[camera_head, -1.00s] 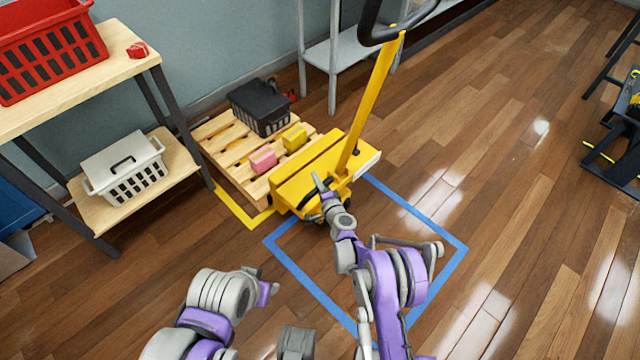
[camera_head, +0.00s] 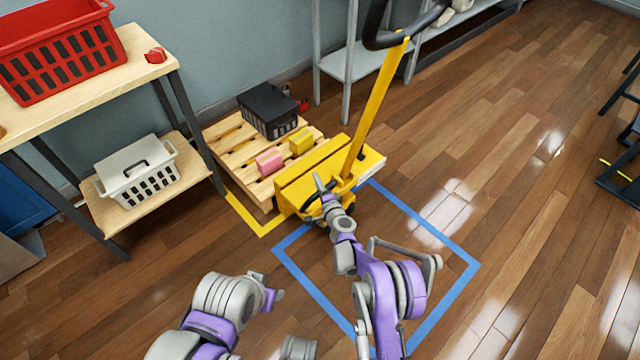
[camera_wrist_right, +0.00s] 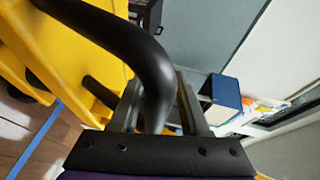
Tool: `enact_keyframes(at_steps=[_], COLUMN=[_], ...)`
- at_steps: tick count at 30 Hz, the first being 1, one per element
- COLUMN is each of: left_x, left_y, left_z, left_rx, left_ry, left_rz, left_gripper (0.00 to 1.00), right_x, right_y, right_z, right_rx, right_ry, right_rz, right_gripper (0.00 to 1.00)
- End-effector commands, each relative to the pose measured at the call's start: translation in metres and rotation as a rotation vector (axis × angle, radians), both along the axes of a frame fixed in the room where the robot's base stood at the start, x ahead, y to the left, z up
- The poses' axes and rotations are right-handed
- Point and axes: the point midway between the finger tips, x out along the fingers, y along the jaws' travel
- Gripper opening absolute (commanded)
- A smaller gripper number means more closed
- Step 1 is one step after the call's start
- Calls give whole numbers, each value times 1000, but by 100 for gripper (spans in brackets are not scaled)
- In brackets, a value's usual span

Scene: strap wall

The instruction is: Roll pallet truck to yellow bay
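The yellow pallet truck (camera_head: 362,165) has a tall yellow shaft topped by a black loop handle (camera_head: 378,38). Its body stands between the yellow floor outline (camera_head: 246,218) and the blue floor outline (camera_head: 310,290), by the loaded wooden pallet (camera_head: 232,148). My right gripper (camera_head: 322,190) is at the truck's near side. In the right wrist view, a black curved bar (camera_wrist_right: 150,55) on the truck runs between the fingers of my right gripper (camera_wrist_right: 157,105), which look closed on it. My left gripper (camera_head: 272,298) hangs low, apart from the truck; its fingers are unclear.
A black crate (camera_head: 270,110), a pink block (camera_head: 270,161) and a yellow block (camera_head: 301,142) sit on the pallet. A wooden shelf (camera_head: 140,62) with red and white baskets stands left. A grey rack (camera_head: 345,62) stands behind.

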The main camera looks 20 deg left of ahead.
Motion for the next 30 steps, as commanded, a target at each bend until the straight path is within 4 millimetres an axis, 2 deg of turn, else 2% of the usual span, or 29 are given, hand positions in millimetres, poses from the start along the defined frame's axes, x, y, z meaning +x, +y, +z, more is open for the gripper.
enact_keyframes(at_steps=[9, 13, 24, 30], left_x=[0, 0, -3, -3], left_y=[0, 0, 0, 0], left_z=[0, 2, 19, 23], left_rx=[0, 0, 0, 0], left_ry=[0, -1, -5, -6], left_rz=[0, 0, 0, 0], left_gripper=[50, 50, 50, 50], right_x=[2, -4, -61, -81], right_y=[-5, -9, -48, -61], right_z=[-1, 1, 15, 19], right_rx=[-2, -2, -3, -1], right_ry=[0, 0, 0, 0], right_rz=[-7, -8, -8, -6], right_gripper=[57, 57, 57, 57])
